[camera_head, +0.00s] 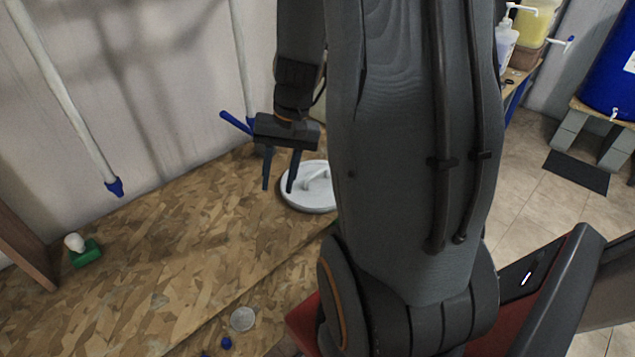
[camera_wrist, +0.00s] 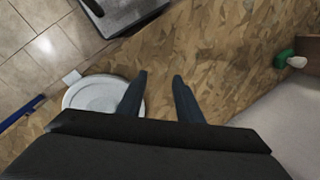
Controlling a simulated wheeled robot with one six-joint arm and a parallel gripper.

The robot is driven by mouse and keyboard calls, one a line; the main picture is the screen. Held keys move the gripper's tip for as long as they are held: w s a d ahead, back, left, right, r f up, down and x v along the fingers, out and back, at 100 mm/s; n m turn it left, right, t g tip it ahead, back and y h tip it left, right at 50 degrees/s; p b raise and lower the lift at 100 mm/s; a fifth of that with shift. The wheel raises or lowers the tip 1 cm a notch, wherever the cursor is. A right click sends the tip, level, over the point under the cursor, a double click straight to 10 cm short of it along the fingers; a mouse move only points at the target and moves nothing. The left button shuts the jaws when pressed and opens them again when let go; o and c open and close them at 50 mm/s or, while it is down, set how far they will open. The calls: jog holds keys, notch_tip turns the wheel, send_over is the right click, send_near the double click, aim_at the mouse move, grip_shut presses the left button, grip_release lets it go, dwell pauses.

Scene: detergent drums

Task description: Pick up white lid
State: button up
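The white lid (camera_head: 322,198) is a round disc with a raised handle. It lies flat on the wood-chip board surface near its far edge, partly behind my arm. My gripper (camera_head: 278,189) points down just left of the lid and appears to be above the board, with one finger in front of the lid's left side. Its two fingers are apart with nothing between them. In the wrist view the lid (camera_wrist: 88,92) is left of my open fingers (camera_wrist: 160,77), its right part hidden behind the left finger; only bare board shows between the fingertips.
A green block with a white knob (camera_head: 87,254) sits at the board's left. A clear round disc (camera_head: 242,319) and small blue caps (camera_head: 226,343) lie lower down. A blue-ended white pole (camera_head: 114,187) leans along the wall. A blue drum (camera_head: 612,75) stands far right. The board's middle is clear.

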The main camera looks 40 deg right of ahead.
aim_at(318, 172)
jog(key=w+d+f+m+t+y, duration=0.2)
jog(key=d+m+t, duration=0.45)
jog(key=d, duration=1.35)
jog(key=shift+w+a+f+m+g+p, duration=0.35)
jog(key=shift+w+a+f+p, duration=0.15)
jog(key=shift+f, duration=0.8)
jog(key=shift+w+a+f+m+g+p, duration=0.2)
jog(key=shift+w+a+f+m+p, duration=0.25)
jog(key=shift+f, duration=0.8)
jog(key=shift+w+a+f+m+g+p, duration=0.35)
jog(key=shift+w+a+f, duration=0.2)
jog(key=shift+f, duration=0.75)
jog(key=shift+s, duration=0.1)
grip_shut()
